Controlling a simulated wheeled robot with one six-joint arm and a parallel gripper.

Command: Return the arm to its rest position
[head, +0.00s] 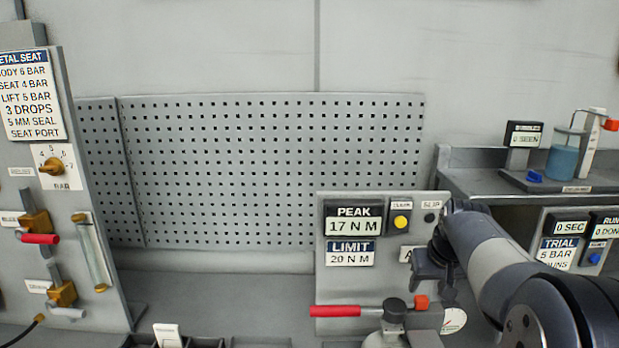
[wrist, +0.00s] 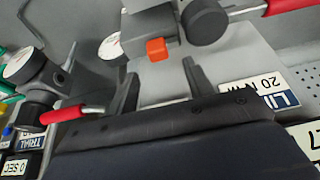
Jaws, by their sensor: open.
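My gripper (head: 432,268) is in front of the right part of the grey panel (head: 385,258) in the head view, with my arm reaching in from the lower right. In the wrist view my gripper (wrist: 160,78) has its two dark fingers apart with nothing between them. Beyond the fingertips is an orange block (wrist: 157,49) on a dark fitting. It also shows in the head view (head: 421,302), just below the gripper. A red-handled lever (head: 338,311) lies level to its left. I cannot tell whether the fingers touch anything.
A PEAK 17 N M display (head: 354,220) and a yellow button (head: 400,222) are on the panel. A valve board (head: 90,170) stands at the left, a shelf (head: 465,180) with a blue vessel (head: 562,160) at the right.

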